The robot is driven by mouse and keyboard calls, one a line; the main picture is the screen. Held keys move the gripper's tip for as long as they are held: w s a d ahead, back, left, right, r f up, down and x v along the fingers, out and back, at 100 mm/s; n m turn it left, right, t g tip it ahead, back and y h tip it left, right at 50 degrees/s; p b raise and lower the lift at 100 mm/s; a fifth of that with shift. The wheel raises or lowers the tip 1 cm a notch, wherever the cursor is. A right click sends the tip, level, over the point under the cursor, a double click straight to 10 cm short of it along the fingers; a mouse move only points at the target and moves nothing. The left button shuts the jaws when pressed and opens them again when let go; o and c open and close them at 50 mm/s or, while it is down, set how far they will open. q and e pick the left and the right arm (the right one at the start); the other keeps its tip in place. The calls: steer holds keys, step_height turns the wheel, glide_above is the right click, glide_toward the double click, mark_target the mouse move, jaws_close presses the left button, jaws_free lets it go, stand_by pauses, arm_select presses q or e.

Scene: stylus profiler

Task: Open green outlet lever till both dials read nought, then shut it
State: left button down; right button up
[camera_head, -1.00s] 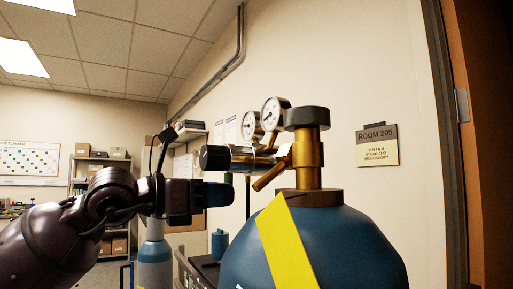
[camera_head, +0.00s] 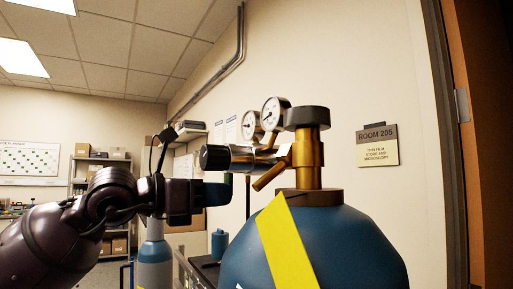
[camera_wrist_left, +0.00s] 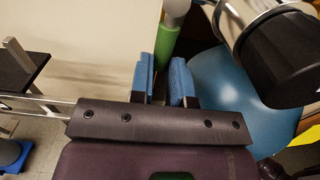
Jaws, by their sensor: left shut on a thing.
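My left gripper (camera_head: 215,196) is level with the underside of the regulator, left of the blue cylinder (camera_head: 330,250). In the left wrist view its blue fingertips (camera_wrist_left: 165,80) are shut on the green outlet lever (camera_wrist_left: 166,42); the gripped end is partly hidden between them. In the head view only a small dark green bit of the lever (camera_head: 228,178) shows above the fingers. Two round white dials (camera_head: 251,125) and (camera_head: 273,113) stand on the regulator; their needles are too small to read. My right gripper is not in view.
The regulator has a black knob (camera_head: 214,157) and joins a brass valve (camera_head: 308,155) with a black handwheel (camera_head: 307,117). A yellow strap (camera_head: 285,240) crosses the cylinder. A grey-blue cylinder (camera_head: 155,265) stands behind my arm. A wall with a room sign (camera_head: 377,145) is at right.

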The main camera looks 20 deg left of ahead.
arm_select(q)
steer(key=w+a+r+m, duration=0.3)
steer(key=a+r+m, duration=0.1)
steer(key=m, duration=1.3)
steer(key=shift+w+a+r, duration=0.15)
steer(key=shift+w+r, duration=0.25)
steer(key=shift+r, duration=0.3)
steer(key=shift+f, duration=0.15)
stand_by(3.3)
